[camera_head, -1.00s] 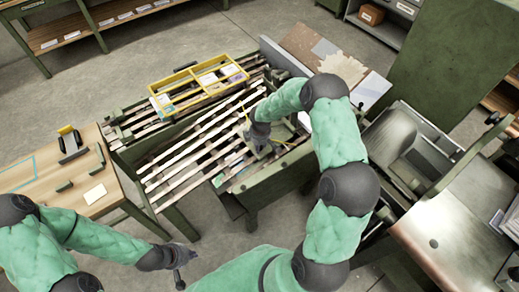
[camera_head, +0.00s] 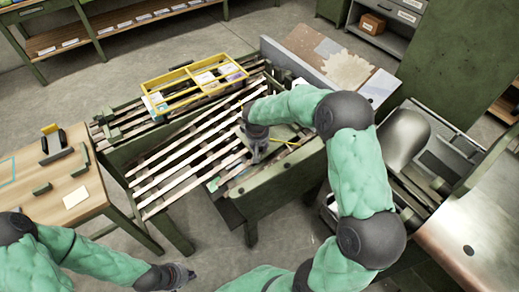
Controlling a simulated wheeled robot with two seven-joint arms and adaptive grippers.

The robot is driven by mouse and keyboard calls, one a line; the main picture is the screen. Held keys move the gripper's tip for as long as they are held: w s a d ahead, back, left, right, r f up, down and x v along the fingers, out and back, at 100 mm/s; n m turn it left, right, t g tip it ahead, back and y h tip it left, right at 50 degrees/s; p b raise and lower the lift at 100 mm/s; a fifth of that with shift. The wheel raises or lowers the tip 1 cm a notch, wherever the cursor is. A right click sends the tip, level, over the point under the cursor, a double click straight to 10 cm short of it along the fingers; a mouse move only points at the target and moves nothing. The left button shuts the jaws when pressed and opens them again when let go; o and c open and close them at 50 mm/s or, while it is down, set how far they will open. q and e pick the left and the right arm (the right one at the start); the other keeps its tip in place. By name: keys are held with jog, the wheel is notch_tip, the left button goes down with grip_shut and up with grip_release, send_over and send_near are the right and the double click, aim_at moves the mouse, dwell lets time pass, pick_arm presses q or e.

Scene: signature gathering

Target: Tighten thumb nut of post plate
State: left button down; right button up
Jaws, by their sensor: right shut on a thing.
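My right gripper (camera_head: 258,152) is over the near right part of the slatted green machine (camera_head: 273,192), pointing down at a plate area with yellow strips (camera_head: 285,142) beside it. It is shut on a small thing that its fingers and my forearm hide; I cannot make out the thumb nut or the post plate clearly. My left gripper (camera_head: 188,275) hangs low over the floor at the bottom of the view, away from the machine. Its fingers are too small and dark to tell whether they are open.
A yellow divided frame (camera_head: 194,82) lies on the slats at the back. A wooden side table (camera_head: 88,206) with small dark fixtures stands at left. A metal-topped machine (camera_head: 478,222) stands at right. Open floor lies in front of the slatted machine.

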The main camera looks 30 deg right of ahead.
jog(key=shift+w+m+b, duration=0.1)
jog(key=shift+m+b, duration=0.25)
jog(key=shift+m, duration=0.05)
jog(key=shift+r, duration=0.15)
jog(key=o, duration=1.1)
jog(key=v, duration=1.1)
jog(key=shift+a+r, duration=0.15)
jog(key=shift+r, duration=0.25)
